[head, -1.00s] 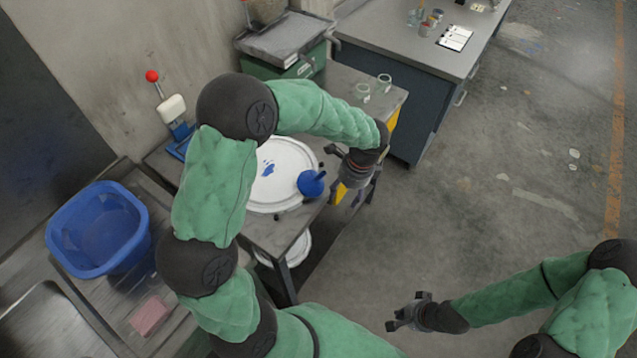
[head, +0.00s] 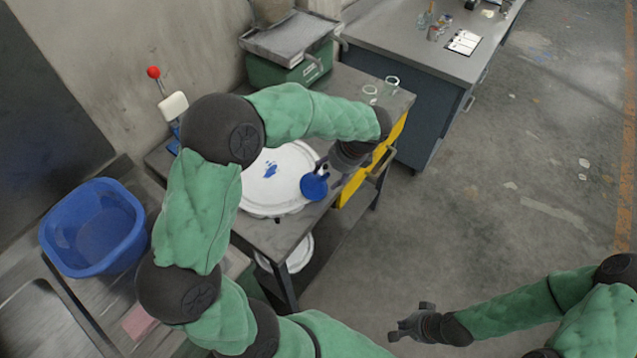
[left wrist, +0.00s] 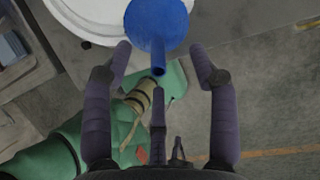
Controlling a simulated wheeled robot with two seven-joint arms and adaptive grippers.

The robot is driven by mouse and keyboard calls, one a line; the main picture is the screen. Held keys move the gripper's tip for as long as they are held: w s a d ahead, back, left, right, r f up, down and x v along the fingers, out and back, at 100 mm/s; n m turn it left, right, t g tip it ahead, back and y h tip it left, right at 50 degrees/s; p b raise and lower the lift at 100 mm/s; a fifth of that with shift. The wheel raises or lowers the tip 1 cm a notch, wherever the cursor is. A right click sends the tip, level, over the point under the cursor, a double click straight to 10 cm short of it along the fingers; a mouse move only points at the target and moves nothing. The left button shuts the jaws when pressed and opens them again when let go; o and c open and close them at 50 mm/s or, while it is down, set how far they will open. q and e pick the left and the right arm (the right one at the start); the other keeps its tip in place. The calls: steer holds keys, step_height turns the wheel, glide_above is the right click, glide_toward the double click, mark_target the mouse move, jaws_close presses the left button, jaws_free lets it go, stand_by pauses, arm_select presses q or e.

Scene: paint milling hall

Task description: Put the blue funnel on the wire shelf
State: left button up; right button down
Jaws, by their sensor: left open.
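The blue funnel (head: 314,187) is at the right edge of a white round lid on the grey workbench. In the left wrist view the funnel (left wrist: 156,24) lies ahead of my gripper, its narrow spout pointing back between the fingers. My left gripper (left wrist: 161,50) is open around the spout's line, with gaps on both sides. In the head view my left gripper (head: 332,174) is just right of the funnel, partly hidden by its own wrist. My right gripper (head: 408,320) is open and empty over the floor. I cannot make out a wire shelf.
The white lid (head: 285,165) takes up much of the bench. Glass jars (head: 381,90) stand at its far right corner, and a green box (head: 290,65) at the back. A blue tub (head: 93,228) is at left.

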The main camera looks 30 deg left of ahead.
mark_target(323, 183)
arm_select(q)
steer(key=b+x, duration=0.1)
steer(key=x, duration=0.3)
steer(key=shift+a+f, duration=0.25)
steer(key=shift+c, duration=0.2)
steer(key=c, duration=1.1)
jaws_close()
